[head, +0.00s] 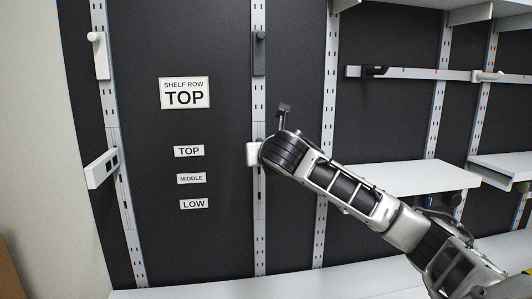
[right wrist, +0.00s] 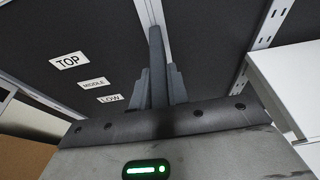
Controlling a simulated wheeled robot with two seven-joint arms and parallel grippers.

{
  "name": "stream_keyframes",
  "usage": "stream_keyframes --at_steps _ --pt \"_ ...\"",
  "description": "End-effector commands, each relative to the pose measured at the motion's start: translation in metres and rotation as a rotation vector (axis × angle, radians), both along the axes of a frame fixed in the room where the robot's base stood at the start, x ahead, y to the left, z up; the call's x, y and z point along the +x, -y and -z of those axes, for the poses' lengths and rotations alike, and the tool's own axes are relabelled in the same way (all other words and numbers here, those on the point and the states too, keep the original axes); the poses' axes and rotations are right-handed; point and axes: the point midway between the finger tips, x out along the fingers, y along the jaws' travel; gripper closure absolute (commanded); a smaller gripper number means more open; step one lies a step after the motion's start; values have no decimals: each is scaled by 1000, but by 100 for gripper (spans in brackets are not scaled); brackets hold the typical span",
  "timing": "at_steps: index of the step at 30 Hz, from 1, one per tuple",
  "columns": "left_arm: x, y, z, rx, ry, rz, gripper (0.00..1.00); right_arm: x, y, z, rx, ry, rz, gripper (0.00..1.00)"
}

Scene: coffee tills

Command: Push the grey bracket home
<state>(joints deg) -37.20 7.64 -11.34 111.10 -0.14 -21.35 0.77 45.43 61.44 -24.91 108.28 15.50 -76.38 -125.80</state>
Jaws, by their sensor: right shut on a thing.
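A dark grey bracket (head: 259,55) with a rounded knob is on the middle upright, high up in the head view. My right gripper (right wrist: 158,85) reaches toward the wall below it. In the head view its fingers are hidden behind my wrist. In the right wrist view the jaws are shut on a narrow grey piece (right wrist: 157,55) in front of a light upright. I cannot tell how far that piece is seated or whether it touches the upright. A pale block (head: 253,154) shows just left of my wrist at the middle upright. My left gripper is out of view.
A white bracket (head: 98,55) and a lower pale bracket (head: 101,170) are on the left upright. Signs TOP, MIDDLE and LOW (head: 193,204) are on the dark panel. White shelves (head: 410,178) and a rail (head: 425,73) stand to the right.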

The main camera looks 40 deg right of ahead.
Motion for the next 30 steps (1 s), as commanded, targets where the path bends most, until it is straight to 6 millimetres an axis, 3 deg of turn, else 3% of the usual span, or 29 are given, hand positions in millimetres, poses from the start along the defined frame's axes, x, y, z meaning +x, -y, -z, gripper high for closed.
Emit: stream_keyframes --at_steps 8,9,12,23,30 --pt "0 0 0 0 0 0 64 0 0 4 -2 1 0 100" --pt "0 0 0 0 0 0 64 0 0 4 -2 1 0 81" --pt "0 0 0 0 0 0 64 0 0 4 -2 1 0 58" --pt "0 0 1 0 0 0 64 -4 -3 3 -2 0 -3 58" --pt "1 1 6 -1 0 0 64 -39 -24 -10 -6 3 -3 58"
